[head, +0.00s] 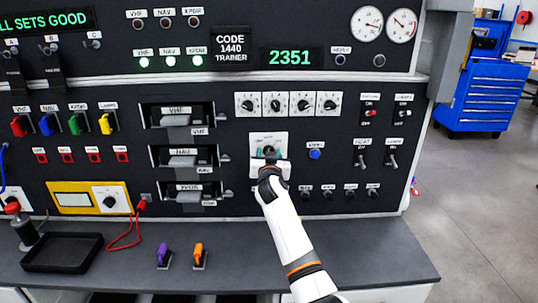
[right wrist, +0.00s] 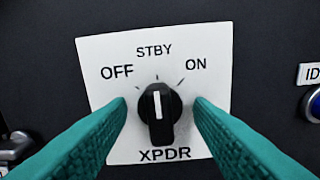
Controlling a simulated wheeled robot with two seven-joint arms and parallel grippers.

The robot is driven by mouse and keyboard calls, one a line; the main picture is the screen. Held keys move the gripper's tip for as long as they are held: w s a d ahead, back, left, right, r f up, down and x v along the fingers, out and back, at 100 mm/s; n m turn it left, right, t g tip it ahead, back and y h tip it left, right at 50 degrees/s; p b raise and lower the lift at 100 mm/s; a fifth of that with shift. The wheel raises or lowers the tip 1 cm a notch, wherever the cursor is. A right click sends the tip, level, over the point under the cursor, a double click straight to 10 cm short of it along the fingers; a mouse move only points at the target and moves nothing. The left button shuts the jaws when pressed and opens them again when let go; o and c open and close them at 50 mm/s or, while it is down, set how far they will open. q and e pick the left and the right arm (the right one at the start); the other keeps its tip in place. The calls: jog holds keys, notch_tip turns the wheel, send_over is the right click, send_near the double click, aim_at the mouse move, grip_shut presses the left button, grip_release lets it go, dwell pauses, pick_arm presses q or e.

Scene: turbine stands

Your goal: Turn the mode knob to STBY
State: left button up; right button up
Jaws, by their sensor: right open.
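The mode knob (right wrist: 158,132) is black with a white pointer line, on a white plate (right wrist: 110,55) marked OFF, STBY, ON and XPDR. The pointer line stands upright, toward the STBY mark at the top. The plate also shows in the head view (head: 268,137), where my right gripper (head: 269,154) hides much of the knob. In the right wrist view, the teal fingers of my right gripper (right wrist: 160,112) are apart, one on each side of the knob, with a gap visible on both sides. My left gripper is not in view.
A blue button (head: 315,154) sits to the right of the plate. Four-way selector dials (head: 288,104) are above it, and drawer-like modules (head: 183,160) with handles are to the left. A dark bench shelf (head: 370,255) runs below the panel.

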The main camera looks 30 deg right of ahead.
jog(key=p+v, duration=0.1)
jog(key=v, duration=0.3)
jog(key=shift+s+a+p, duration=0.2)
jog(key=shift+s+p, duration=0.15)
jog(key=shift+p, duration=0.05)
dwell(0.4)
